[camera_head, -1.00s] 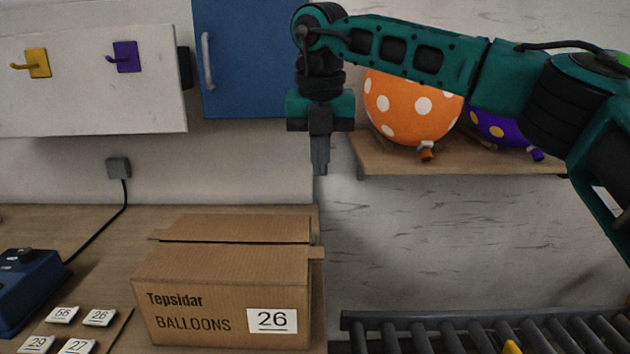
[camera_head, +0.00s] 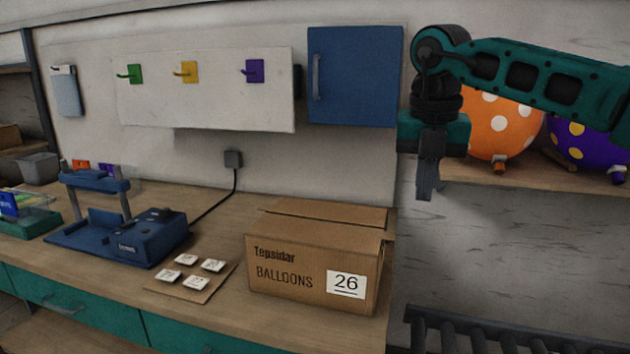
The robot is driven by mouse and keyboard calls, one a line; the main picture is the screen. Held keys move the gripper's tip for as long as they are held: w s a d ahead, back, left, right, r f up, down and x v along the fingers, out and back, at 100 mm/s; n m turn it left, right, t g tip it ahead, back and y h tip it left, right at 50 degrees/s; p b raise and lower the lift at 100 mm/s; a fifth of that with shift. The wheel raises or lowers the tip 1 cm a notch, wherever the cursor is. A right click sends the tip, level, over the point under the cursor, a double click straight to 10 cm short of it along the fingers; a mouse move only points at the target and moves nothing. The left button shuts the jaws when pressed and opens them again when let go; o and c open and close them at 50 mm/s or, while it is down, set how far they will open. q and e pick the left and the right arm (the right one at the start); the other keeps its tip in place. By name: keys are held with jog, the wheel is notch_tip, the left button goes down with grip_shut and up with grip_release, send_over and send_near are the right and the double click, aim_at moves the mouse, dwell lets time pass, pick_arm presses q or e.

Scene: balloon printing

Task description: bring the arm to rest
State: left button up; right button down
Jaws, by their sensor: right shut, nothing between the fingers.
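My right arm comes in from the right, across the upper right of the head view. My right gripper (camera_head: 426,188) points straight down, shut and empty. It hangs above and to the right of the cardboard balloon box (camera_head: 290,270), clear of it, and left of the wall shelf (camera_head: 475,180). My left gripper does not show.
The box stands on the wooden counter (camera_head: 225,220), labelled 26. Left of it are number tiles on a board (camera_head: 205,290) and a blue machine (camera_head: 150,238). An orange dotted balloon (camera_head: 495,125) and a purple one (camera_head: 585,145) sit on the shelf. A roller conveyor (camera_head: 480,335) is below.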

jog(key=s+a+f+n+g+y, duration=0.35)
jog(key=a+f+y, duration=0.25)
jog(key=a+f, duration=0.6)
jog(key=s+a+m+y, duration=0.5)
jog(key=s+a+y, duration=0.4)
jog(key=a+y, duration=0.6)
jog(key=w+d+f+m+t+h, duration=0.2)
jog(key=d+f+m+t+h, duration=0.3)
jog(key=m+t, duration=0.45)
jog(key=w+d+f+m+t+h, duration=0.1)
jog(key=d+f+m+t+h, duration=0.2)
jog(key=d+f+m+t, duration=0.65)
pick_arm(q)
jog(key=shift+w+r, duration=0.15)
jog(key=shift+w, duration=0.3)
pick_arm(e)
jog(key=s+d+f+m+g+h, duration=0.3)
jog(key=s+d+f+m+h, duration=0.1)
jog(key=f, duration=0.5)
jog(key=s+d+f+m+g+h, duration=0.3)
jog(key=s+d+f+m+h, duration=0.2)
jog(key=s+d+f, duration=0.3)
jog(key=s+d+h, duration=0.1)
jog(key=s, duration=0.2)
jog(key=shift+s+d+f, duration=0.2)
jog(key=shift+d+f, duration=0.1)
jog(key=shift+f, duration=0.1)
